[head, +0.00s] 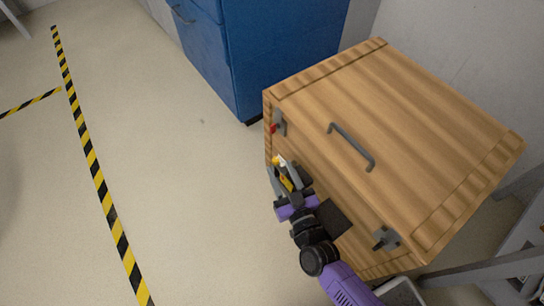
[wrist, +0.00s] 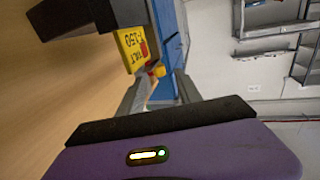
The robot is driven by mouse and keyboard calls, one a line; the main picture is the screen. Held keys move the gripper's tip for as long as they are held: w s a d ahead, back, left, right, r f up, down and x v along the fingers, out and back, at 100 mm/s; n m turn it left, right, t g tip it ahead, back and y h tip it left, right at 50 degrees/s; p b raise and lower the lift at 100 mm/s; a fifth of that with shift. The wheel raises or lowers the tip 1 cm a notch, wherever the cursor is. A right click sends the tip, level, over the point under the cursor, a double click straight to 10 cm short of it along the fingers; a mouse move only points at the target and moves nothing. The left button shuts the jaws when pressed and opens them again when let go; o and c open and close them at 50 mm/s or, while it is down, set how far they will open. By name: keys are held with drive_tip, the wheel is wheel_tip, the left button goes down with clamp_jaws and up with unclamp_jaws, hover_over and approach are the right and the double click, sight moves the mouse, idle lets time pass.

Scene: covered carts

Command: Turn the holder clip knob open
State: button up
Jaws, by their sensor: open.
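A small yellow knob (head: 277,160) shows at the left end of the wooden box's front side. It also shows in the wrist view (wrist: 158,70), beside a red part and a yellow label (wrist: 134,48) with black lettering. I cannot tell which way the knob is turned. My gripper (head: 282,170) is at the front of the box, and its fingers point toward the knob. In the wrist view my open gripper (wrist: 163,80) has the knob between or just beyond its fingertips. I cannot tell whether they touch it.
The wooden box (head: 400,110) has a grey handle (head: 351,146) on its lid. Grey latches sit at its left (head: 279,122) and right (head: 385,238) front edge. A blue cabinet (head: 270,50) stands behind. The floor to the left is clear, with yellow-black tape (head: 91,160).

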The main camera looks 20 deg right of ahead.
drive_tip(key=w+b, duration=0.2)
drive_tip(key=w, duration=0.5)
drive_tip(key=shift+w+d, duration=0.25)
drive_tip(key=shift+w, duration=0.05)
drive_tip(key=shift+c, duration=0.2)
clamp_jaws()
